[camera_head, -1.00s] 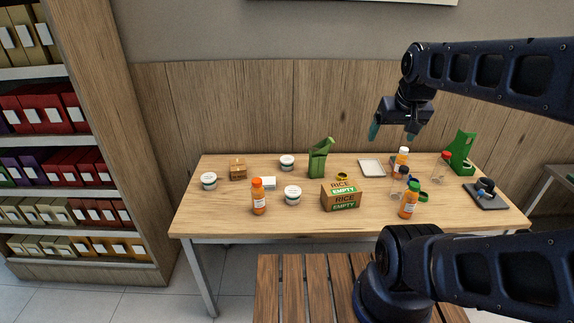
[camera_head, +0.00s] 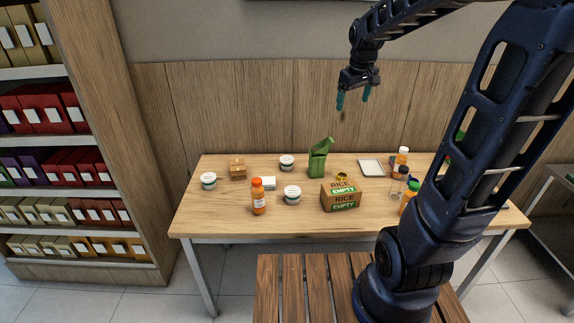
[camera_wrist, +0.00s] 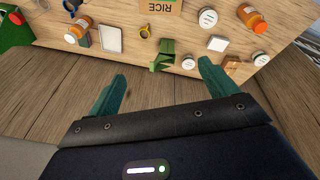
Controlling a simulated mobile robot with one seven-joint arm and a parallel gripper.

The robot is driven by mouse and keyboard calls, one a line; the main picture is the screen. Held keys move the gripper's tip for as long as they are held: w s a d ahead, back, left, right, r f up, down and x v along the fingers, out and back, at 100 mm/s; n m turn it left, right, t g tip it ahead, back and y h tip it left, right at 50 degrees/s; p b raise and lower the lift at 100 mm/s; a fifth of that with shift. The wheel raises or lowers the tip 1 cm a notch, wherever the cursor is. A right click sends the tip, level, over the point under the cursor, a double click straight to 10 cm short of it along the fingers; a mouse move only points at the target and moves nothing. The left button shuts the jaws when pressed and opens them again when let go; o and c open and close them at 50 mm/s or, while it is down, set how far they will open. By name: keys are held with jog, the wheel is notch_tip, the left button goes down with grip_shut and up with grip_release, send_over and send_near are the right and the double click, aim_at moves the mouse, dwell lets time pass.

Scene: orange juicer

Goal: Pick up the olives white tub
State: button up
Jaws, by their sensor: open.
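Three white tubs with dark rims stand on the table, and their labels are too small to tell which holds olives. One tub (camera_head: 209,181) is at the left, one (camera_head: 287,162) at the back, and one (camera_head: 292,194) nearer the front middle. In the wrist view the back tub (camera_wrist: 188,62) shows near the fingers, with the left tub (camera_wrist: 260,58) and front tub (camera_wrist: 261,27) further right. My gripper (camera_head: 353,98) is open and empty, high above the back of the table. Its spread green fingers (camera_wrist: 162,76) show in the wrist view.
An orange-capped bottle (camera_head: 258,197) stands beside the front tub. A green holder (camera_head: 319,158) stands right of the back tub, and a rice box (camera_head: 341,197) right of the front tub. A white block (camera_head: 268,182) and wooden box (camera_head: 238,169) lie among the tubs.

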jog(key=w+a+f+n+g, duration=0.1)
jog(key=w+a+f+n, duration=0.35)
jog(key=w, duration=0.65)
jog(key=n+g, duration=0.2)
jog(key=n, duration=0.3)
send_over(287, 158)
jog(key=f, duration=2.9)
jog(key=shift+d, duration=0.2)
jog(key=shift+w+a+f, duration=0.1)
jog(key=shift+a+f, duration=0.05)
jog(key=shift+f, duration=0.45)
notch_tip(287, 158, down, 5)
jog(key=shift+r, duration=0.1)
jog(key=shift+s+a+f, duration=0.1)
jog(key=shift+s+f, duration=0.05)
jog(key=shift+f, duration=1.25)
jog(key=shift+s+f, duration=0.1)
jog(key=shift+f, duration=1.3)
jog(key=c, duration=1)
jog(key=shift+r, duration=0.1)
